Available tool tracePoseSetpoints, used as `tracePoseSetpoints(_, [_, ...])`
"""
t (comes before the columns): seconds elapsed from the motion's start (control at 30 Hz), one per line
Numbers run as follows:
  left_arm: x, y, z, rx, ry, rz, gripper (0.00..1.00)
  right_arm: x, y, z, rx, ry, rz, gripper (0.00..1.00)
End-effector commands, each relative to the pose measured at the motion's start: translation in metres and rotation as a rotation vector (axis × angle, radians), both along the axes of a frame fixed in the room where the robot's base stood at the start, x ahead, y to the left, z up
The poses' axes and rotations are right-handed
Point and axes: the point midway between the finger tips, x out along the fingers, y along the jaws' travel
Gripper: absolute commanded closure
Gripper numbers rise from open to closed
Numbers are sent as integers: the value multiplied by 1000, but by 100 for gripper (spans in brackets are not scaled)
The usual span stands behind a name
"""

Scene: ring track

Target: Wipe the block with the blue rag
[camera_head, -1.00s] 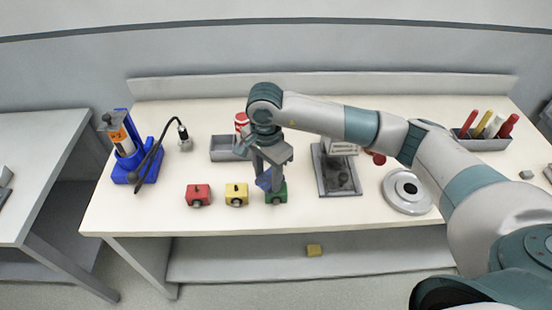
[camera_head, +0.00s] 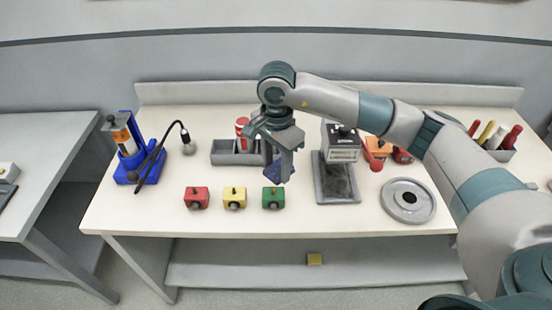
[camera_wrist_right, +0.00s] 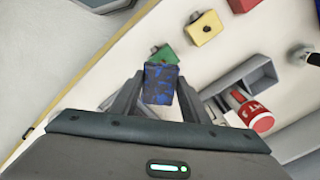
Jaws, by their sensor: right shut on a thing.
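My right gripper (camera_head: 277,172) is shut on the blue rag (camera_head: 274,168), a small dark-blue mottled pad that also shows between the fingers in the right wrist view (camera_wrist_right: 161,85). It holds the rag above and a little behind the green block (camera_head: 273,198), apart from it in the head view. In the wrist view the rag covers part of the green block (camera_wrist_right: 163,54). A yellow block (camera_head: 235,198) and a red block (camera_head: 196,198) stand in a row to its left, each with a small knob on top. My left gripper is not in view.
A grey bin (camera_head: 228,158) with a red-white can (camera_head: 242,127) stands behind the blocks. A blue stand (camera_head: 150,172) is at the left; a grey press (camera_head: 320,190) and round disc (camera_head: 407,215) are at the right.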

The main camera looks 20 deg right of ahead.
Motion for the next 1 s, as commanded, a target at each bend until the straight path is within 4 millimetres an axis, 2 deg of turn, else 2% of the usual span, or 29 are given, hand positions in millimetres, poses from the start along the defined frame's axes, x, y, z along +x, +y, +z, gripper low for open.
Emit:
tracePoseSetpoints(0.1, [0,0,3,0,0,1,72,2,-1,13,1,-2,-3,80])
tracePoseSetpoints(0.3, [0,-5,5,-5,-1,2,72,3,-3,24,-1,0,-6,80])
tracePoseSetpoints(1.0, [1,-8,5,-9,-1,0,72,3,-3,25,0,0,-6,80])
